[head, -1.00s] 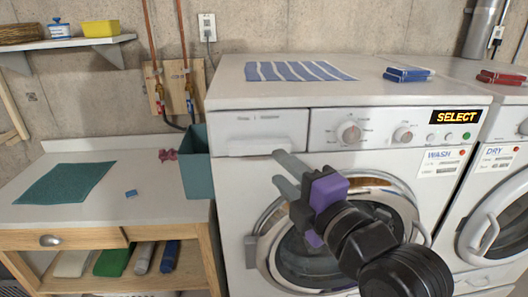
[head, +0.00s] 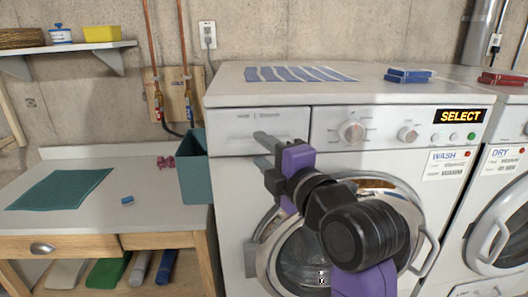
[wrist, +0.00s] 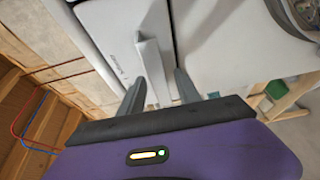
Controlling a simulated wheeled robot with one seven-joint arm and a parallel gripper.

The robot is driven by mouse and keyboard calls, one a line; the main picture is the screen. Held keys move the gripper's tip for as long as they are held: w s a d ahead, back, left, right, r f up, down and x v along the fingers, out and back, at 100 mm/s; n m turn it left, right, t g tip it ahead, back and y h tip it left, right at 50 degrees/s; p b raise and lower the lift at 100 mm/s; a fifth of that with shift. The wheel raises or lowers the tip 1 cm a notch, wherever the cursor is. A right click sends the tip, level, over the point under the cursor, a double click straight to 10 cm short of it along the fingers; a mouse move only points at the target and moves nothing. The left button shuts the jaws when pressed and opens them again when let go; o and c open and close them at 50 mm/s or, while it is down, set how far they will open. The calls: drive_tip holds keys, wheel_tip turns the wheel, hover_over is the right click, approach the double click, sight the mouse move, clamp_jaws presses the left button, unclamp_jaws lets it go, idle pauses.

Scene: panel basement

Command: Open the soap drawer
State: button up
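The soap drawer (head: 265,119) is the white panel at the washer's upper left. Its front looks flush with the washer, so it appears shut. My gripper (head: 264,149) is in front of the drawer's lower edge, its two grey fingers one above the other and apart. In the wrist view the drawer front (wrist: 107,35) carries a raised white handle lip (wrist: 151,68). The open fingers of my gripper (wrist: 161,90) lie to either side of this lip in the picture. I cannot tell whether they touch it. In the head view the fingers hide part of the drawer's lower edge.
The washer's round door (head: 300,265) is below, partly behind my arm. The control dial (head: 351,132) is right of the drawer. A striped cloth (head: 300,73) lies on top.

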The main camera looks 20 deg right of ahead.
clamp_jaws()
drive_tip(key=shift+f, duration=0.1)
